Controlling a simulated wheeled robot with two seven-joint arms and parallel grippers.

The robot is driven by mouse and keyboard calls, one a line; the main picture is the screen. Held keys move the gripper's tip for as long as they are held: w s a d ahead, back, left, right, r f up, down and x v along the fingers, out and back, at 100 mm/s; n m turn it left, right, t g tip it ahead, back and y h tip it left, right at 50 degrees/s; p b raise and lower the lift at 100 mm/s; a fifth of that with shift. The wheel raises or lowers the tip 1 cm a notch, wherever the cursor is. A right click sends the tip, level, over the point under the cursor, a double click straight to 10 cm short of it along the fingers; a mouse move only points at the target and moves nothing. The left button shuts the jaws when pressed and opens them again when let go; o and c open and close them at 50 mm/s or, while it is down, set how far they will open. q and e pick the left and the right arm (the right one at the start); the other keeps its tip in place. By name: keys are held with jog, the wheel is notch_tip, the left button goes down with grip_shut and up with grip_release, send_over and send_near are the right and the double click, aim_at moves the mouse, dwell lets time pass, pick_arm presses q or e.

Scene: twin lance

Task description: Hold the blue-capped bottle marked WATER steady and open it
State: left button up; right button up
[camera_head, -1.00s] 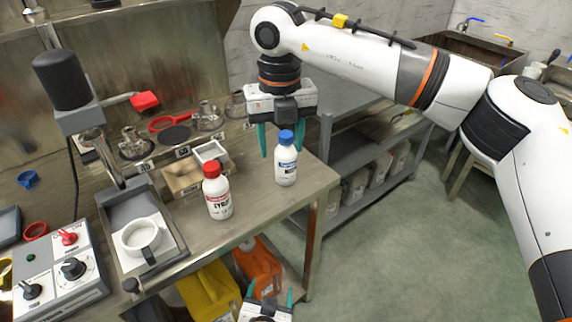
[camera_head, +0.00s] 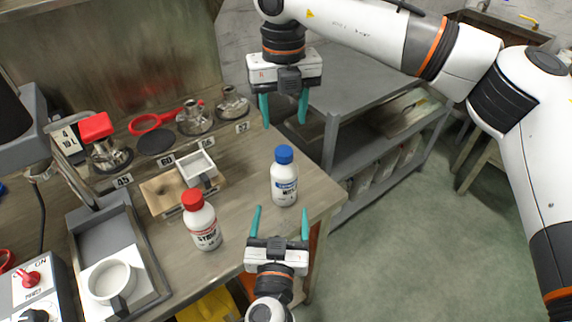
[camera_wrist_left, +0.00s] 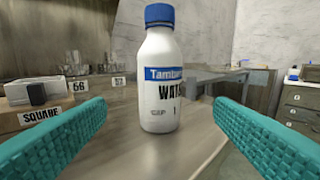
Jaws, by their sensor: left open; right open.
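The white bottle with a blue cap and a blue label band (camera_head: 284,178) stands upright near the right end of the bench. In the left wrist view the bottle (camera_wrist_left: 160,85) shows the letters "WAT" and stands centred beyond the two teal fingers. My left gripper (camera_head: 281,222) is open just in front of the bottle, its fingers pointing at it, one on each side and apart from it. My right gripper (camera_head: 284,109) is open and empty, fingers down, above and behind the bottle. The cap is on the bottle.
A white bottle with a red cap (camera_head: 203,225) stands to the left on the bench (camera_head: 240,215). A wooden block with a white tray (camera_head: 197,167) lies behind it. A white cup (camera_head: 110,281) is at the lower left. A grey shelf (camera_head: 350,90) stands behind right.

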aim_at(285, 176)
pick_arm(q)
jog(key=w, duration=0.7)
jog(key=w+d, duration=0.1)
jog(key=w, duration=0.3)
jog(key=shift+w, duration=0.2)
pick_arm(e)
jog(key=shift+s+r, duration=0.1)
jog(key=shift+s, duration=0.15)
pick_arm(q)
jog(key=shift+c, duration=0.4)
